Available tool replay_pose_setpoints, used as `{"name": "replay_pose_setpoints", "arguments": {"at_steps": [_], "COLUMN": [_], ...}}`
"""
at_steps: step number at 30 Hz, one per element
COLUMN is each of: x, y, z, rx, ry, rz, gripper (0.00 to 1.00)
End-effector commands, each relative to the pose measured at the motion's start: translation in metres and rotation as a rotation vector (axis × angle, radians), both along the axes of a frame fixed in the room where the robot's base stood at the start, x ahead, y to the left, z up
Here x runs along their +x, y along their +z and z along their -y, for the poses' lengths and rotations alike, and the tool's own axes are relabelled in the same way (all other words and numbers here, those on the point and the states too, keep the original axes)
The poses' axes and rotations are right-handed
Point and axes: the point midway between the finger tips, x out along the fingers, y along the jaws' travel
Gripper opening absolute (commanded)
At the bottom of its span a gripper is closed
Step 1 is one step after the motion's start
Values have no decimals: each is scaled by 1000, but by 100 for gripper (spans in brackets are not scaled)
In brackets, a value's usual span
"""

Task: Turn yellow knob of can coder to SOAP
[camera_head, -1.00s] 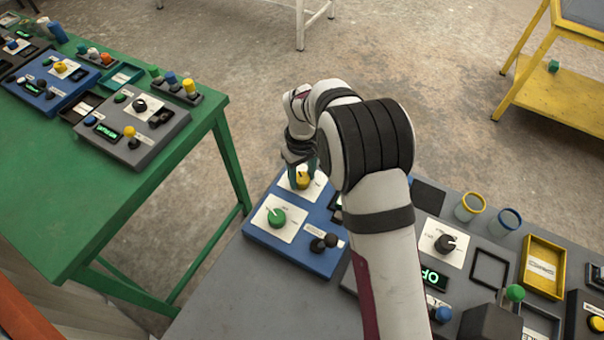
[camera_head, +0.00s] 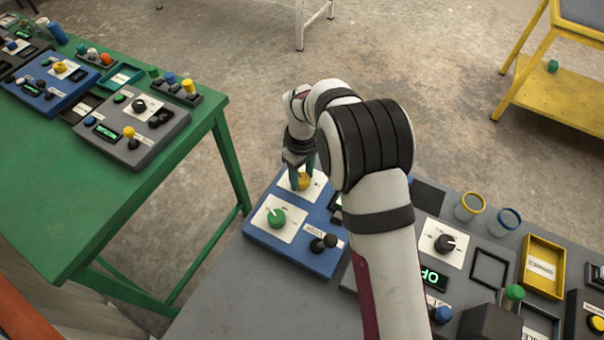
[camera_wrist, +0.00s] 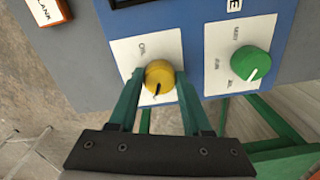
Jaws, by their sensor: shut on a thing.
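The yellow knob (camera_wrist: 159,78) sits on a white label plate (camera_wrist: 128,52) on the blue can coder panel (camera_head: 292,252). It also shows in the head view (camera_head: 303,181), partly hidden by my gripper. My gripper (camera_wrist: 160,80) is shut on the yellow knob, one green finger on each side. The knob's dark pointer mark points toward the gripper's palm in the wrist view. Lettering around the knob is small, and I cannot read SOAP on it. A green knob (camera_wrist: 250,64) sits on its own white plate beside the yellow one.
Black knobs (camera_head: 323,242) stand at the panel's front right. The grey table (camera_head: 222,309) carries another panel with a black knob (camera_head: 444,243), cups and a yellow tray (camera_head: 543,266) to the right. A green table (camera_head: 45,190) with more panels stands left, across a floor gap.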

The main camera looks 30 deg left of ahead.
Motion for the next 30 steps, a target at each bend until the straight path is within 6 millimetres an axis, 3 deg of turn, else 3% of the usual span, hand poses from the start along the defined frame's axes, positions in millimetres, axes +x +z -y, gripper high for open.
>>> {"name": "replay_pose_setpoints", "arguments": {"at_steps": [1,6,17,20,30], "x": [0,0,0,1,1], "y": [0,0,8,28,130], "z": [0,0,0,-1,0], "rx": [0,0,1,3,3], "ry": [1,0,-1,-1,0], "rz": [0,0,1,4,4], "gripper": [51,79,79,79,79]}}
